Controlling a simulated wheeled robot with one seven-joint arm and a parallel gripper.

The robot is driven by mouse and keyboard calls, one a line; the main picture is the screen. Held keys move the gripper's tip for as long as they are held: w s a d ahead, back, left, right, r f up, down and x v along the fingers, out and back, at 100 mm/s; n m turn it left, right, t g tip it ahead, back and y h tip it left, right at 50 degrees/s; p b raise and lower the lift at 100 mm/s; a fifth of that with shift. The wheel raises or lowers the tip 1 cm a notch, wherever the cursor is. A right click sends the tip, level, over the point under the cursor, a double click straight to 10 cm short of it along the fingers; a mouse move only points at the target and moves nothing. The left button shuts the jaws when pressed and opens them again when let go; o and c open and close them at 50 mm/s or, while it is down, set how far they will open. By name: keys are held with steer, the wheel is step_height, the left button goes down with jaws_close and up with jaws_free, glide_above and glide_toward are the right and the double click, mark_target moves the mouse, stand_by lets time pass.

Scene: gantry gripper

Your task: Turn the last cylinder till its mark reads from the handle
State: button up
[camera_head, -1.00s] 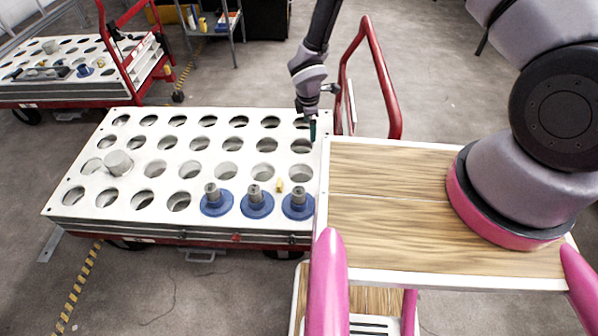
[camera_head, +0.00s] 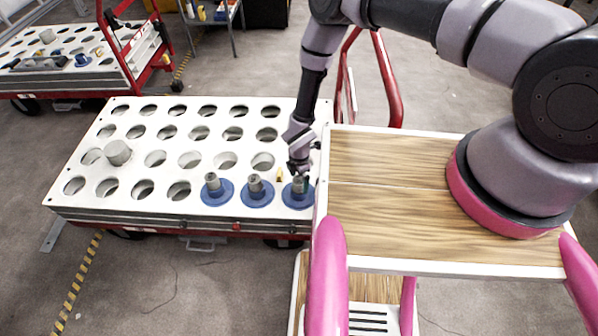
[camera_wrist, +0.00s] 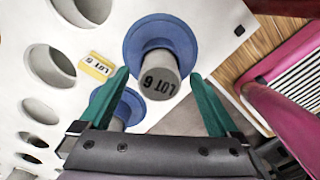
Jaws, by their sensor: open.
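In the head view, three grey cylinders with blue flanges stand in the front row of the white perforated tray (camera_head: 72,156): a left one (camera_head: 217,189), a middle one (camera_head: 256,191) and a rightmost one (camera_head: 288,196). My gripper (camera_head: 298,176) is over the rightmost cylinder, pointing down. In the wrist view, my gripper's green fingers (camera_wrist: 159,75) are open on either side of that cylinder's grey top (camera_wrist: 158,68). The red cart handle (camera_head: 386,82) rises behind, at right.
A yellow LOT tag (camera_wrist: 97,65) lies on the tray near the cylinder. A plain grey cylinder (camera_head: 118,152) sits at the tray's left. The wooden top (camera_head: 390,190) lies close on the right. Another cart (camera_head: 60,88) stands at the back left.

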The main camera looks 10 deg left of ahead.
steer(key=shift+f, duration=1.25)
jaws_close()
steer(key=shift+r, duration=0.15)
steer(key=m, duration=0.3)
jaws_free()
